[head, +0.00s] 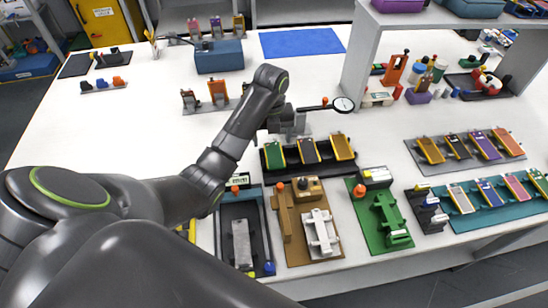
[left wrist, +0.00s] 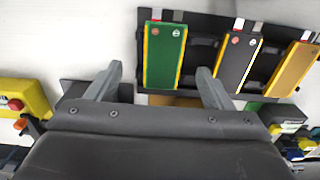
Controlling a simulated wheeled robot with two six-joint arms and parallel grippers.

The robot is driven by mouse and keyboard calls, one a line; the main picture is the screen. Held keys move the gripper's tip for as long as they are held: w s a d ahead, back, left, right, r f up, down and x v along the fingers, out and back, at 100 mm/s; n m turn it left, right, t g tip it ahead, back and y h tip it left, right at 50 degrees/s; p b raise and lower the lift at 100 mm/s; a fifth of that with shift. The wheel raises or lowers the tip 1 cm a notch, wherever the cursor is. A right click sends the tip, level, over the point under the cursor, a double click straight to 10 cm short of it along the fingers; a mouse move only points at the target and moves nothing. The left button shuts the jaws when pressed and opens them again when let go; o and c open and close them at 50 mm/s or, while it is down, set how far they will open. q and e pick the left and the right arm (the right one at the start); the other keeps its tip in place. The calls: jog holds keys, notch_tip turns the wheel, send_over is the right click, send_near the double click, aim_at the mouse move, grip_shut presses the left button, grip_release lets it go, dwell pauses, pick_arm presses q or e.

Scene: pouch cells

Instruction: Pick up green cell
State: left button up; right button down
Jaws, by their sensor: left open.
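The green cell (head: 275,155) with yellow edges stands in the leftmost slot of a black rack (head: 326,168). In the left wrist view the green cell (left wrist: 165,55) shows upright in the picture, with a metal tab at its top. My left gripper (left wrist: 159,72) is open and empty. Its two fingers point toward the cell's lower end, one to each side of it in the picture; I cannot tell the height gap. In the head view my left gripper (head: 287,125) is beside the rack, partly hidden by its own arm. My right gripper is not in view.
A black-and-grey cell (left wrist: 239,62) and an orange cell (left wrist: 294,68) share the rack. Fixtures on black, brown (head: 288,245) and green (head: 364,222) bases stand in front. A round dial gauge (head: 343,104) is behind the rack. The white table behind is mostly clear.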

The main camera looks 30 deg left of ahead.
aim_at(274, 153)
pick_arm(q)
jog(key=shift+f+b, duration=0.4)
jog(key=shift+f, duration=0.2)
jog(key=shift+w+d+f+b, duration=0.1)
jog(key=shift+d+f+b, duration=0.05)
jog(key=shift+f+b, duration=0.35)
jog(key=shift+d+f+b, duration=0.1)
jog(key=shift+f+b, duration=0.25)
jog(key=shift+f, duration=0.25)
jog(key=shift+f+p, duration=0.35)
jog(key=shift+p, duration=0.15)
jog(key=shift+f, duration=0.35)
jog(key=c, duration=1)
jog(key=shift+r, duration=0.1)
